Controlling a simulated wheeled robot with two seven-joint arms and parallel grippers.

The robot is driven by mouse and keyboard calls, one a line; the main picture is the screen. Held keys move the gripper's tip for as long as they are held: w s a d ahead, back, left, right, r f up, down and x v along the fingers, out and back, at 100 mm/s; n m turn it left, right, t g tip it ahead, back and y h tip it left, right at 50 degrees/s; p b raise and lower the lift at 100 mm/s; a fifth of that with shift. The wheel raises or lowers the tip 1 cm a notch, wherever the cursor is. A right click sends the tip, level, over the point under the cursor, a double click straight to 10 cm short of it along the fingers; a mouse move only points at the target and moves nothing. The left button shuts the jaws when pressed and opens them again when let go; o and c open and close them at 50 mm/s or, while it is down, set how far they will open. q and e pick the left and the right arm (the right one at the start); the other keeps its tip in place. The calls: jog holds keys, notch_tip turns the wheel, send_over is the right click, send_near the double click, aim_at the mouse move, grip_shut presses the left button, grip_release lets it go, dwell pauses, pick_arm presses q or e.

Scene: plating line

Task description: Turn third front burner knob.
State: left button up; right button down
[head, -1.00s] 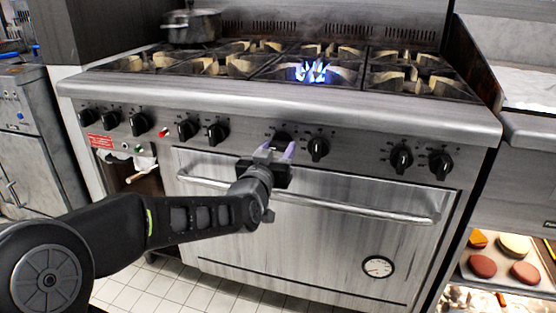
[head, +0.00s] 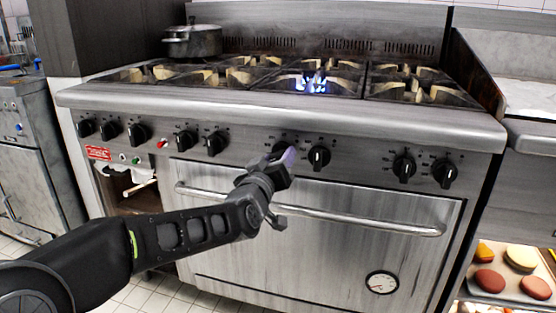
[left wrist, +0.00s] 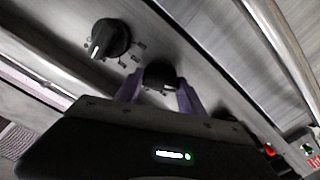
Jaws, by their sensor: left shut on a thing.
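The steel range has a row of black knobs along its front panel. My left gripper (head: 282,158) is at the knob just left of the middle knob (head: 319,156). Its purple fingers are closed on the sides of the gripped burner knob (left wrist: 160,75), seen in the left wrist view. In the head view that knob is mostly hidden by the gripper. A neighbouring knob (left wrist: 110,39) is clear of the fingers. A blue flame (head: 312,83) burns on a front burner above the gripper. My right gripper is not seen.
The oven door handle (head: 350,222) runs below my left gripper, with a round gauge (head: 381,285) lower on the door. A covered pot (head: 193,41) stands on the back left burner. A food tray (head: 513,281) is at the lower right.

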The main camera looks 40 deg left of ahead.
pick_arm(q)
jog(key=o, duration=1.4)
jog(key=shift+c, duration=0.2)
jog(key=p+v, duration=0.2)
jog(key=v, duration=0.6)
